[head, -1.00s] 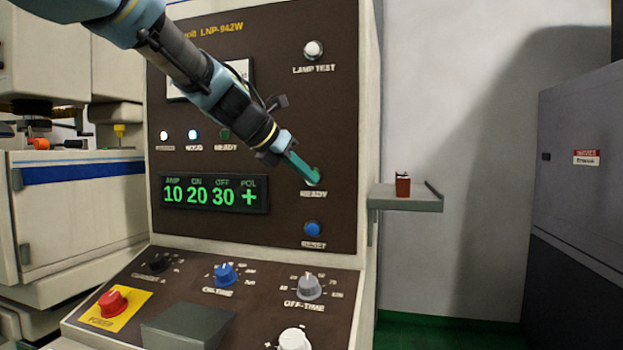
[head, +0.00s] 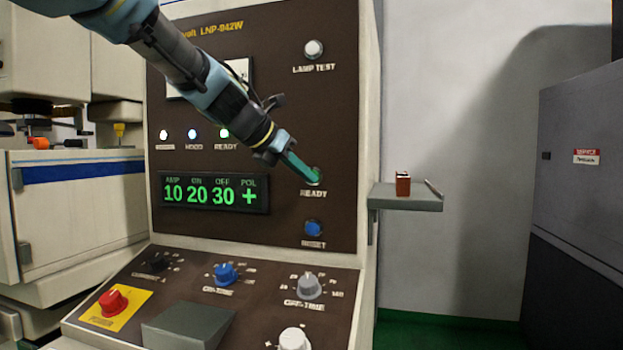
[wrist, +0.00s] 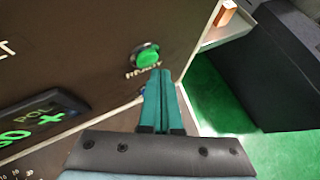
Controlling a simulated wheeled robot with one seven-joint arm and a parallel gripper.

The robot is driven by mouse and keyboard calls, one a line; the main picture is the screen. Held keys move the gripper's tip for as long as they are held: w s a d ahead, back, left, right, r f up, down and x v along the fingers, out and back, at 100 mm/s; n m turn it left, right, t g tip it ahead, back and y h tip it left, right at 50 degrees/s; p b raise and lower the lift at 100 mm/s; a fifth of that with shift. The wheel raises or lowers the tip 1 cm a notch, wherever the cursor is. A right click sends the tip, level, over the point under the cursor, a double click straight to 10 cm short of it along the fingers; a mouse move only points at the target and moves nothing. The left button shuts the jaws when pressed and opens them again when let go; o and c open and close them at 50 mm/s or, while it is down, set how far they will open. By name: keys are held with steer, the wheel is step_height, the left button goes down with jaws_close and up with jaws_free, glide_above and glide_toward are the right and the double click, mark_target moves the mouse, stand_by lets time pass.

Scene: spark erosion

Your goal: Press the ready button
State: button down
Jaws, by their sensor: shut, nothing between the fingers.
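The ready button (wrist: 146,56) is a round green button in a dark ring on the brown panel, above its READY label. In the head view the ready button (head: 315,174) shows just beyond my fingertips. My gripper (head: 308,175) is shut and empty, its teal fingers pointing at the button from the upper left. In the wrist view my gripper (wrist: 166,80) ends beside and below the button; I cannot tell from these frames whether it touches.
The blue reset button (head: 314,229) sits below the ready button, and the white lamp test button (head: 314,48) above. The green display (head: 213,193) reads 10 20 30 +. A grey shelf (head: 408,204) juts out at right with a small reddish-brown object (head: 403,184).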

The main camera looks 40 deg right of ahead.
steer(key=s+a+b, duration=0.1)
steer(key=s+a, duration=0.2)
steer(key=a, duration=0.2)
steer(key=shift+s, duration=0.15)
stand_by(0.9)
